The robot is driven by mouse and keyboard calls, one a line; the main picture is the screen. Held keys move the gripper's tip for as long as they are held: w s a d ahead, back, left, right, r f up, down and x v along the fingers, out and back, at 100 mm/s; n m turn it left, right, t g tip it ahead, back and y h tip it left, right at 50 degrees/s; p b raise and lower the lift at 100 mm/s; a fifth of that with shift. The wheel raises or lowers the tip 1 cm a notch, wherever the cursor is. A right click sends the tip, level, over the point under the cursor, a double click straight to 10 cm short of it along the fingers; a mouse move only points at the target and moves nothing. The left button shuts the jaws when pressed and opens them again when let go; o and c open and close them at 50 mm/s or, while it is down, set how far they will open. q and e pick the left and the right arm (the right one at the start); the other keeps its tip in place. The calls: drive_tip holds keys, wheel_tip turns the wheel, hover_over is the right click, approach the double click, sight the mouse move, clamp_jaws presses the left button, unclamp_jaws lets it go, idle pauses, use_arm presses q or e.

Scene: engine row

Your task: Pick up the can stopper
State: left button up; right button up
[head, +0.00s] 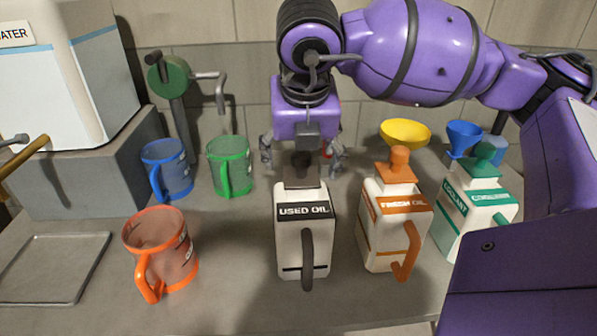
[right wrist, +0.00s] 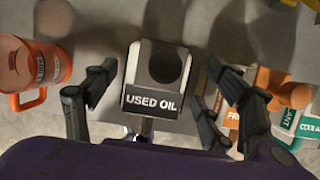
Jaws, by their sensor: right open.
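The white can labelled USED OIL (head: 290,240) stands upright in the middle of the counter; it also shows in the right wrist view (right wrist: 146,55). A dark round piece (right wrist: 166,66) on its top looks like its stopper; in the head view the dark stopper (head: 302,168) is partly hidden under my right gripper. My right gripper (head: 301,157) points down over this can, open, with one finger on each side of the stopper and apart from it. The right wrist view also shows both spread fingers (right wrist: 160,72). My left gripper is not in view.
On the right stand the FRESH OIL can (head: 380,225) with an orange stopper (head: 399,162) and the COOLANT can (head: 462,215) with a green stopper. Orange (head: 160,245), green (head: 230,170) and blue (head: 166,170) jugs stand left. Yellow (head: 405,134) and blue (head: 464,136) funnels are behind. A tray (head: 50,304) lies far left.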

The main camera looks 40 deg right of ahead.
sight(301, 172)
drive_tip(key=shift+d+f, duration=0.25)
drive_tip(key=shift+f, duration=0.35)
drive_tip(key=x, duration=0.3)
drive_tip(key=shift+w+d+f+p, duration=0.1)
drive_tip(key=shift+w+f+p, duration=0.1)
drive_tip(key=shift+p, duration=0.1)
drive_tip(key=shift+f, duration=0.15)
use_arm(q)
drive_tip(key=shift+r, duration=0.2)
use_arm(e)
drive_tip(key=c, duration=1.3)
